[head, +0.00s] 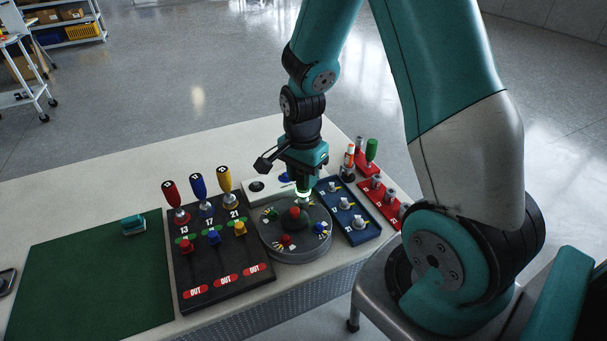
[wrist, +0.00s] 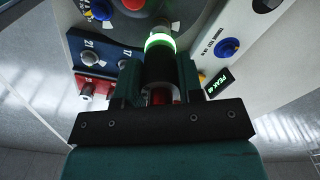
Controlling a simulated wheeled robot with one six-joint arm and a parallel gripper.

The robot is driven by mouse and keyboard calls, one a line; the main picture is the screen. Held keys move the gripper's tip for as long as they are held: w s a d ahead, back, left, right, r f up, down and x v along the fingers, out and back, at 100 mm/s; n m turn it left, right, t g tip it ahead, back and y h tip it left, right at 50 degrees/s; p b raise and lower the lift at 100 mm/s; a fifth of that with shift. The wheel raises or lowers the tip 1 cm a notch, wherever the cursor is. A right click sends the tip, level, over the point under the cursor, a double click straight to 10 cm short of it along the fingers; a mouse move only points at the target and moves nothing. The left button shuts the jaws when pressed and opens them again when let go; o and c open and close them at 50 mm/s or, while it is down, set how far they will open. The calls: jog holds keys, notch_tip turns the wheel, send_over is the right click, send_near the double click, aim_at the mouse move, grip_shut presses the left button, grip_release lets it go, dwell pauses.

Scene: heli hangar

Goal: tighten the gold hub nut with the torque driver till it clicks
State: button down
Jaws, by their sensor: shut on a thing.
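My gripper (head: 302,180) points down over the far side of the round grey hub (head: 268,240) and is shut on the torque driver. The driver (wrist: 158,72) has a dark body, and its ring glows green in the wrist view; the glow (head: 303,195) also shows in the head view. Its tip reaches down to the hub near the red dome (head: 294,217). The gold hub nut is not clearly seen; the driver and gripper cover that part of the hub. A red nut (head: 285,240), a blue nut (head: 320,228) and a green nut (head: 271,213) show on the hub.
A black board (head: 190,285) with red, blue and yellow handles stands left of the hub. A blue tray (head: 357,226) and a red tray (head: 371,205) hold fittings at right. A white panel (wrist: 248,18) with a blue knob and a PEAK display (wrist: 217,82) is close by. The green mat (head: 95,280) is mostly clear.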

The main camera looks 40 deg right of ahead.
jog(key=shift+n, duration=0.3)
jog(key=shift+r, duration=0.1)
jog(key=shift+r+p, duration=1.45)
jog(key=shift+p, duration=0.1)
jog(key=shift+r, duration=0.1)
notch_tip(320, 180, up, 4)
jog(key=p, duration=0.3)
jog(key=shift+p, duration=0.4)
